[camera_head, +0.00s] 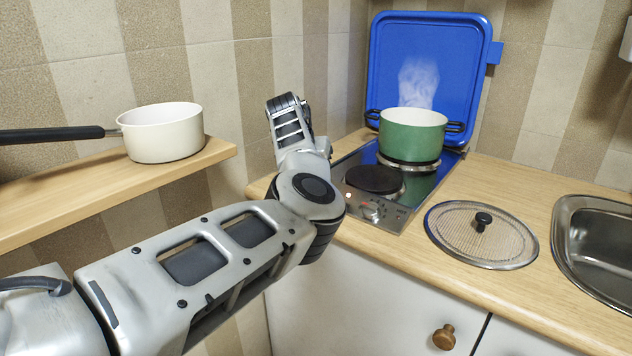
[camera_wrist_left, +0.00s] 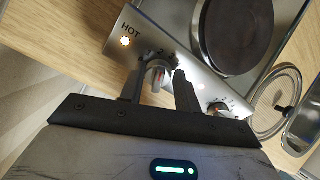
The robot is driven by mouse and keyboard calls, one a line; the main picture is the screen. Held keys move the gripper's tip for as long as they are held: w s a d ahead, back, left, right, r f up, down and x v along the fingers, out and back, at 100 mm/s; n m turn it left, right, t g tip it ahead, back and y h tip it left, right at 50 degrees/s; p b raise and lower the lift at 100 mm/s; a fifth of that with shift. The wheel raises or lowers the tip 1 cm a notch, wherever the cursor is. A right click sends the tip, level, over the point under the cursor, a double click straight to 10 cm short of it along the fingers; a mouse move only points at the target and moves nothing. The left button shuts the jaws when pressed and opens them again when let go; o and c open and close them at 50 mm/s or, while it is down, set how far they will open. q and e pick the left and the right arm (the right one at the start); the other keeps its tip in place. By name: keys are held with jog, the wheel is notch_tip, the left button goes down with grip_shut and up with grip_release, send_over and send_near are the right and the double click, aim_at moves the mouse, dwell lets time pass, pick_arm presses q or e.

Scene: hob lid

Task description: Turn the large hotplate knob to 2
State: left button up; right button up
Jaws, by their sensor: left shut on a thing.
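The hob (camera_head: 395,190) is set in the worktop, with a control strip along its front edge. In the left wrist view one knob (camera_wrist_left: 157,75) sits beside the lit HOT lamp (camera_wrist_left: 125,41), with a printed 2 just above it. My left gripper (camera_wrist_left: 158,88) has a finger on each side of this knob and is shut on it. A reddish mark shows low on the knob, but its exact setting is unclear. A second knob (camera_wrist_left: 217,108) is farther right. A dark bare hotplate (camera_head: 374,179) is nearest the strip. My left arm hides the gripper's jaws in the head view.
A steaming green pot (camera_head: 412,135) stands on the rear hotplate. The blue lid (camera_head: 430,45) stands upright behind it. A round mesh splatter guard (camera_head: 480,250) lies right of the hob, before the sink (camera_head: 600,240). A white saucepan (camera_head: 162,135) rests on the left shelf (camera_head: 100,190).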

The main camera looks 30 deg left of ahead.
pick_arm(q)
jog(key=shift+n, duration=0.6)
pick_arm(e)
jog(key=shift+w, duration=0.1)
pick_arm(q)
jog(key=o, duration=1)
jog(key=shift+c, duration=0.2)
pick_arm(e)
jog(key=shift+f, duration=0.1)
pick_arm(q)
jog(key=b+v, duration=0.2)
jog(key=v, duration=1.4)
pick_arm(e)
jog(key=shift+a+f, duration=0.15)
jog(key=shift+f, duration=0.05)
jog(key=shift+f, duration=0.1)
